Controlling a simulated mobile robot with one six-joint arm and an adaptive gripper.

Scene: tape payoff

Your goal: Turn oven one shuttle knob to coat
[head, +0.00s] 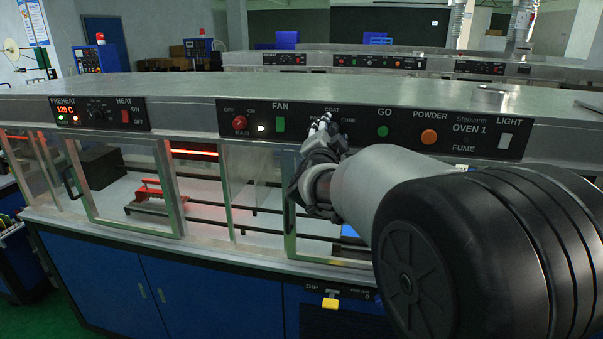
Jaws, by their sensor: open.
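My gripper (321,126) is open at the black control panel (403,128) of oven one, with its fingertips just below the COAT label (332,109). The CURE label (348,120) shows just right of the fingers. The shuttle knob is hidden behind my gripper, so its direction cannot be seen. I cannot tell whether the fingers touch it.
To the right are a green GO button (383,131), an orange powder button (429,137) and a white light switch (505,141). Glass doors (258,190) lie below.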

